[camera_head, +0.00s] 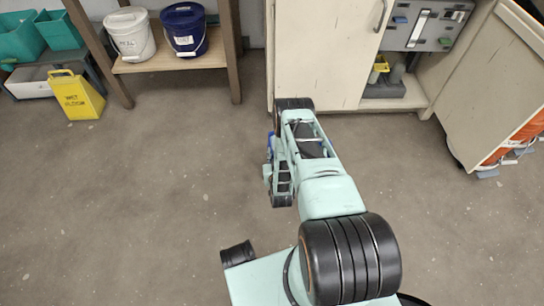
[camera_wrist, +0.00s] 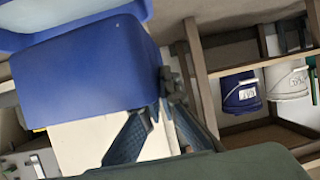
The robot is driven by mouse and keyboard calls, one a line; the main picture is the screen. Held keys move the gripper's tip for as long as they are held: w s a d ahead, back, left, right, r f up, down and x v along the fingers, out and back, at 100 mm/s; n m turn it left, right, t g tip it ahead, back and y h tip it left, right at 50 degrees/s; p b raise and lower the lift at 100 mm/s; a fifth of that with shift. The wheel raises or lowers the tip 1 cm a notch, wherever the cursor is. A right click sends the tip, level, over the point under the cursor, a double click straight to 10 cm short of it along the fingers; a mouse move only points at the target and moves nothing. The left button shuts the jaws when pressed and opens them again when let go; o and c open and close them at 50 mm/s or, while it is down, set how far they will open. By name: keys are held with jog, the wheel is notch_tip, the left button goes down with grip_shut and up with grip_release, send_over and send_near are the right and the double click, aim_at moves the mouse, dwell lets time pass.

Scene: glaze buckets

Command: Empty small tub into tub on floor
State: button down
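A blue tub (camera_wrist: 85,85), seen as the small tub, fills the upper left of the wrist view, very close and tilted. A paler blue rim-like band (camera_wrist: 75,17) runs along the top left; I cannot tell whether it belongs to the same tub. My gripper (camera_wrist: 168,103) has its two fingers converging at the tub's right edge and appears shut on it, with dark lumps at the contact. In the head view only a blue sliver (camera_head: 270,142) shows beside my arm, which hides the rest. I cannot make out a separate tub on the floor.
A low shelf (camera_head: 175,62) holds a white bucket (camera_head: 131,33) and a dark blue bucket (camera_head: 184,28). A pale cabinet (camera_head: 325,50) is ahead. The wrist view is turned roughly upside down.

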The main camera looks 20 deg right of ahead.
jog(key=shift+f, duration=0.35)
notch_tip(320, 180, down, 4)
jog(key=b, duration=0.3)
jog(key=shift+r, duration=0.1)
jog(key=shift+d+r+m, duration=0.15)
jog(key=shift+r+m, duration=0.15)
jog(key=shift+r, duration=0.55)
jog(key=shift+y, duration=0.3)
